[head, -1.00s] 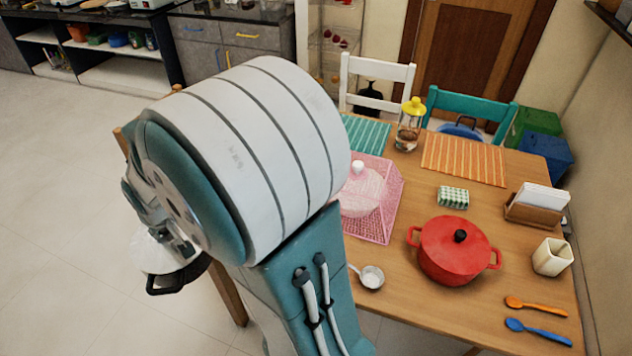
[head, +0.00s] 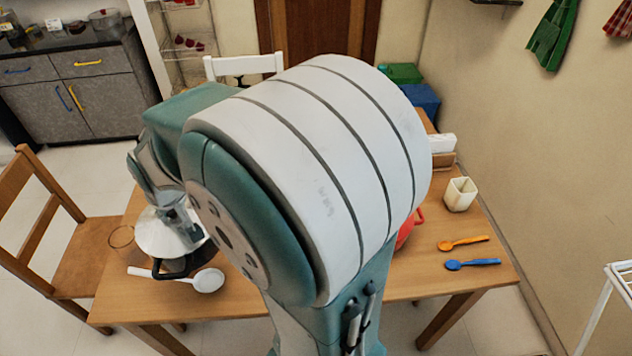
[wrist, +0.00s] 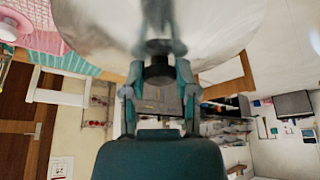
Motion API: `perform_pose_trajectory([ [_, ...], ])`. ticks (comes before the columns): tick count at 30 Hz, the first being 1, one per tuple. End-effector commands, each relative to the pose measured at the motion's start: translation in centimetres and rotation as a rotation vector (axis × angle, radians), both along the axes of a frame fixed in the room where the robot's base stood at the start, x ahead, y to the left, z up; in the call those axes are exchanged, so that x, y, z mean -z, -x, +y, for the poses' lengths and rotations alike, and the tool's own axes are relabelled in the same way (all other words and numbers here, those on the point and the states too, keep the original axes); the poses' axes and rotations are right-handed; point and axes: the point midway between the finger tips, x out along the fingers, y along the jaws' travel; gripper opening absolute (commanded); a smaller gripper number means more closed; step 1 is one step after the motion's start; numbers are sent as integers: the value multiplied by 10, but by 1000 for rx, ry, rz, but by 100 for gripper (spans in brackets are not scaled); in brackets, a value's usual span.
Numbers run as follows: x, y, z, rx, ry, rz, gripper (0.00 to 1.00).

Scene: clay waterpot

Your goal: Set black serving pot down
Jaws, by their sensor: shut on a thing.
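The black serving pot (head: 172,270) shows in the head view by its black rim and handle, under a pale metallic lid (head: 158,238). It is over the left end of the wooden table (head: 125,300); I cannot tell whether it touches the top. My gripper (head: 188,226) is at the lid. In the wrist view my gripper (wrist: 158,82) is shut on a black knob (wrist: 158,68) under the blurred pale lid (wrist: 90,25). The pot's body is mostly hidden.
A white ladle (head: 205,280) lies close in front of the pot, and a thin ring (head: 121,237) lies left of it. A wooden chair (head: 90,235) stands at the left. My arm hides the table's middle and most of a red pot (head: 405,232). Spoons (head: 470,264) lie to the right.

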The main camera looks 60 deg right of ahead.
Motion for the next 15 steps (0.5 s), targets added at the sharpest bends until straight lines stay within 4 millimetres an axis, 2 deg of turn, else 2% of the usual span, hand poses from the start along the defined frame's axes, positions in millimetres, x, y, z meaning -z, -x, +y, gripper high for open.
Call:
perform_pose_trajectory([
  [10,-2,-1,-1,2,1,-5,0],
  [15,7,-18,-8,2,1,-3,0],
])
